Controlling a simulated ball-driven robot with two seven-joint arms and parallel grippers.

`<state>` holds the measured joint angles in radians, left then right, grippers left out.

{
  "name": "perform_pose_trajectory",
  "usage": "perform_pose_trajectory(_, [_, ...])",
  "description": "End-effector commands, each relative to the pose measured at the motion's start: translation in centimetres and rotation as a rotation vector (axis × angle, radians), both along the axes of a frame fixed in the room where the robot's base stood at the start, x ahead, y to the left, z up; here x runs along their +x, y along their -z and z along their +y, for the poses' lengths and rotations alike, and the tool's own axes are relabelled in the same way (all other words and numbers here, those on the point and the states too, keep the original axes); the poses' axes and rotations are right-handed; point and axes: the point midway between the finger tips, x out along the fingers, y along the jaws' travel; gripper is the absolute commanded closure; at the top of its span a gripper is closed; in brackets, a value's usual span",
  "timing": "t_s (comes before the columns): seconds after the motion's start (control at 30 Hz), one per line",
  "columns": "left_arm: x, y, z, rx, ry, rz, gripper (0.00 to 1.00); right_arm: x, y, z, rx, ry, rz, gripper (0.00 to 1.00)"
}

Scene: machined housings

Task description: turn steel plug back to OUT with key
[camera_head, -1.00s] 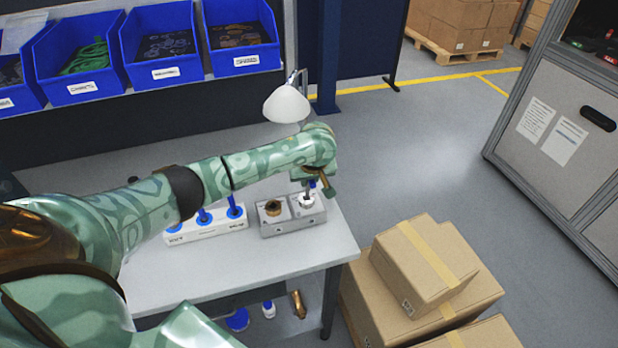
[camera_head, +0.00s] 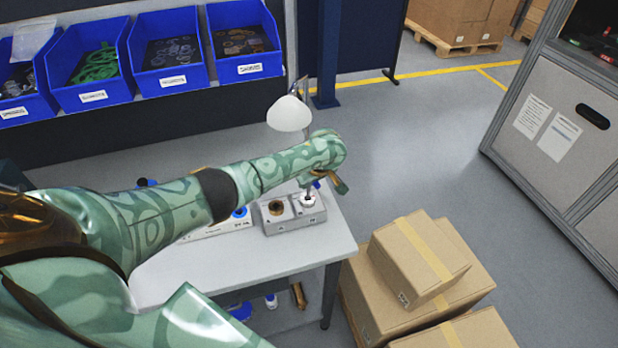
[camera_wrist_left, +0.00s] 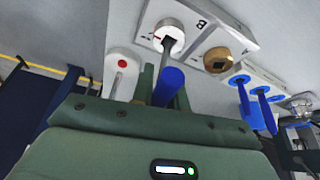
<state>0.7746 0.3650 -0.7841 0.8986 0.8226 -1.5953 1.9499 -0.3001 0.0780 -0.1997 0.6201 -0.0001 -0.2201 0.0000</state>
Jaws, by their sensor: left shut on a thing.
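The housing block (camera_head: 290,224) stands near the right end of the bench. Its steel plug (camera_wrist_left: 177,34) is the pale round one, with a red mark on its face. The brass plug (camera_wrist_left: 217,60) sits beside it; it also shows in the head view (camera_head: 276,208). My left gripper (camera_wrist_left: 160,84) is shut on the blue-handled key (camera_wrist_left: 171,77). The key's grey shaft reaches the steel plug and appears to be in its slot. In the head view my left gripper (camera_head: 330,183) is above the block's right end. My right gripper is out of view.
A white holder (camera_head: 237,225) with blue-handled keys (camera_wrist_left: 240,82) is beside the block, partly behind my arm in the head view. A white lamp (camera_head: 289,113) stands behind the block. Blue bins (camera_head: 245,43) line the back; cartons (camera_head: 420,262) stand right of the bench.

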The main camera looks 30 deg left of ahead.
Motion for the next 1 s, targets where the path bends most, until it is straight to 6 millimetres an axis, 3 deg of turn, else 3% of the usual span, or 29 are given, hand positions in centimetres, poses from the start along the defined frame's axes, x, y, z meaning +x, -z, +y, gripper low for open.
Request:
perform_pose_trajectory(0.13, [0.04, -0.19, -0.64, -0.013, -0.110, 0.000, 1.00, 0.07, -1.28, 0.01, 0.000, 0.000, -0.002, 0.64])
perform_pose_trajectory(0.47, [0.04, 0.08, -0.59, -0.013, -0.148, -0.002, 1.00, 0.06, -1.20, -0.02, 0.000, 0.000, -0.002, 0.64])
perform_pose_trajectory(0.73, [0.06, 0.16, -0.65, -0.014, -0.369, 0.000, 1.00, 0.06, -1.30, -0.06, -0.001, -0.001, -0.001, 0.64])
perform_pose_trajectory(1.0, [0.04, 0.09, -0.54, -0.013, -0.389, -0.002, 1.00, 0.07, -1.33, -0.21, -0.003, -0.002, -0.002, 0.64])
